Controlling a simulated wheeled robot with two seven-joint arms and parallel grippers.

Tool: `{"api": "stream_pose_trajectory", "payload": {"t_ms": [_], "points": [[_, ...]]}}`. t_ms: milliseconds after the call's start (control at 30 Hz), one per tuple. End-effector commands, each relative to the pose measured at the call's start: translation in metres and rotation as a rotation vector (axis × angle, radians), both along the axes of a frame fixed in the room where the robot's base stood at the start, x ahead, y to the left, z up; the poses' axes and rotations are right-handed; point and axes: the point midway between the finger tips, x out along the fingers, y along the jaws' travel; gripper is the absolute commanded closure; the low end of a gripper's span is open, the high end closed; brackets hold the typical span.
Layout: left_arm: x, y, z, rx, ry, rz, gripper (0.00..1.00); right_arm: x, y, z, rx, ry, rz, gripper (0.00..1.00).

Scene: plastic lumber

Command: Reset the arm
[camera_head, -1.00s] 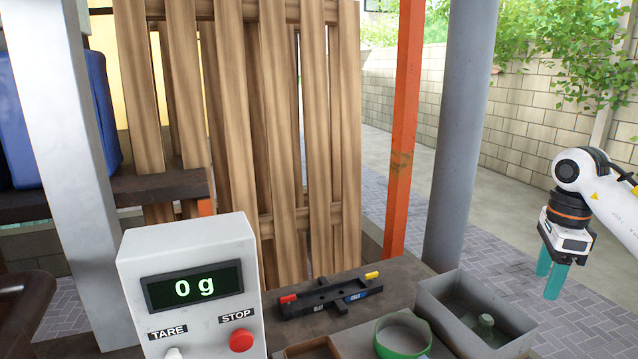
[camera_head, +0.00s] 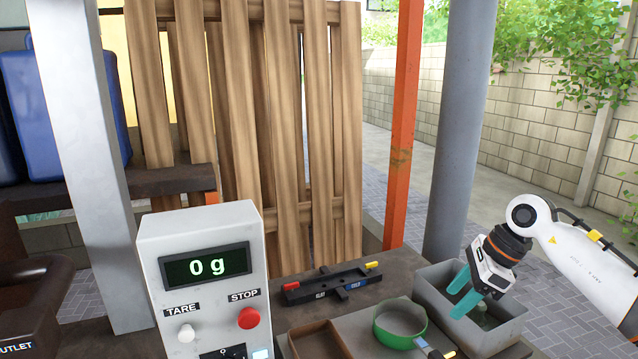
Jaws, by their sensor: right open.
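My right arm comes in from the right edge. Its gripper (camera_head: 462,293) has teal fingers and is open. It points down and to the left, with its fingertips over the left side of the grey bin (camera_head: 437,274). Nothing shows between the fingers. The gripper hides part of the bin's inside, where a small greenish piece (camera_head: 487,319) is partly visible. My left gripper is not in view.
A white scale box (camera_head: 205,235) reading 0 g, with TARE and STOP buttons, stands at front left. Grey and orange posts (camera_head: 402,150) stand behind.

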Motion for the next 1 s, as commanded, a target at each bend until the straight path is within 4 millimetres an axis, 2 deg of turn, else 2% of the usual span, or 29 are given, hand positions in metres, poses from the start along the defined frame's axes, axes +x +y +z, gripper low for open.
{"api": "stream_pose_trajectory", "payload": {"t_ms": [33,67,167,200,300,400,467,533,600,667,733,867,967,1000], "points": [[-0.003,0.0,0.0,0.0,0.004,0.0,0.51,-0.001,0.024,-0.009,0.072,-0.005,0.013,0.46],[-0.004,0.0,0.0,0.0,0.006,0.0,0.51,-0.002,0.038,-0.012,0.123,-0.012,0.017,0.46],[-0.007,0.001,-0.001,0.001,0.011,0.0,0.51,-0.01,0.1,-0.02,0.361,-0.019,0.013,0.46],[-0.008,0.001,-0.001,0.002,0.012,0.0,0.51,-0.015,0.126,-0.019,0.479,-0.013,-0.001,0.46],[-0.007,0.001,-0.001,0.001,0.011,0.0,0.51,-0.029,0.18,-0.007,0.79,0.028,-0.076,0.46],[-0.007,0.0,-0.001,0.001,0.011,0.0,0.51,-0.041,0.212,0.013,1.097,0.106,-0.201,0.46],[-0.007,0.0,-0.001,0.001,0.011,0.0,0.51,-0.044,0.22,0.025,1.275,0.166,-0.301,0.46],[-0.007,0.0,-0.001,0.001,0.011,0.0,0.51,-0.046,0.22,0.036,1.472,0.249,-0.439,0.46],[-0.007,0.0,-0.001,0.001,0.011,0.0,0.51,-0.044,0.211,0.041,1.654,0.342,-0.601,0.46],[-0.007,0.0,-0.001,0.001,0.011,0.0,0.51,-0.042,0.197,0.038,1.796,0.429,-0.759,0.46],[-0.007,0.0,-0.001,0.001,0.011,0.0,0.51,-0.04,0.176,0.027,1.944,0.534,-0.965,0.46],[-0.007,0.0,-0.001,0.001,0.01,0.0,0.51,-0.045,0.132,-0.016,2.152,0.734,-1.403,0.46],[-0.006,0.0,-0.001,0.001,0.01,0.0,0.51,-0.064,0.099,-0.067,2.238,0.881,-1.792,0.46],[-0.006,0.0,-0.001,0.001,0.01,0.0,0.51,-0.076,0.088,-0.089,2.25,0.934,-1.958,0.46]]}}
